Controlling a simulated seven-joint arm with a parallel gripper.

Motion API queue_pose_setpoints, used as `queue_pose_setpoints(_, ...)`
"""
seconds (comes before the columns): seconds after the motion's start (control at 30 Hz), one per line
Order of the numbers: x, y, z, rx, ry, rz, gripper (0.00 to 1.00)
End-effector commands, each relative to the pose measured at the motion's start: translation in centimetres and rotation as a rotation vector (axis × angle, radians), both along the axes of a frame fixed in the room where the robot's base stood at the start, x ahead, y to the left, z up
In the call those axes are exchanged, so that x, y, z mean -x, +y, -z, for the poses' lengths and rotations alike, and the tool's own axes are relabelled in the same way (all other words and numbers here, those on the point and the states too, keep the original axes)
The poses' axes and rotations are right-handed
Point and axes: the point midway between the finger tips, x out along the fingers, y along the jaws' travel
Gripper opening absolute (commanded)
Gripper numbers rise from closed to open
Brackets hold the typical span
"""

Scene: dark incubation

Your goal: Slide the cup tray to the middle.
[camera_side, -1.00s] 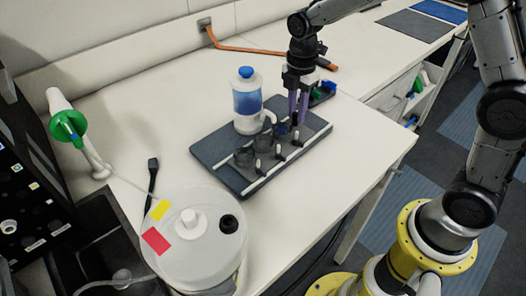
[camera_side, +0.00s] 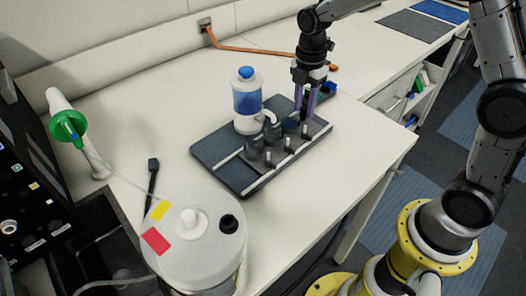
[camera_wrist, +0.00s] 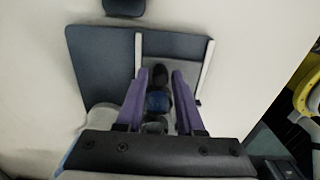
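The cup tray (camera_side: 279,155) is a grey strip with several dark clear cups (camera_side: 254,151) and small pegs, lying between white rails on a dark base board (camera_side: 209,151). In the wrist view, the base board (camera_wrist: 100,55) and a white rail (camera_wrist: 206,68) show. My gripper (camera_side: 304,119) points down at the tray's right end. In the wrist view, my gripper's purple fingers (camera_wrist: 161,78) stand apart on either side of a black knob (camera_wrist: 160,74) and a blue-filled cup (camera_wrist: 158,102). Narrow gaps show beside the knob; contact lower down is hard to see.
A white bottle with blue liquid (camera_side: 247,102) stands at the board's back edge, its spout over the cups. A large white round container (camera_side: 185,255) is at the front left. A black cable end (camera_side: 152,170) lies left of the board. The bench's right front is clear.

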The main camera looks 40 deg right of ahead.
Motion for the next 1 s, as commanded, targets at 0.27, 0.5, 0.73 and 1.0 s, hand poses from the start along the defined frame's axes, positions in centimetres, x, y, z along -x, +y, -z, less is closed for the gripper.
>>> queue_pose_setpoints(0.27,0.0,0.0,0.0,0.000,0.001,0.000,0.47)
queue_pose_setpoints(0.5,0.1,1.4,0.0,0.000,0.001,-0.004,0.47)
queue_pose_setpoints(0.73,0.2,3.5,0.0,0.000,0.001,-0.003,0.47)
queue_pose_setpoints(1.0,0.3,5.7,0.0,0.000,0.001,-0.001,0.47)
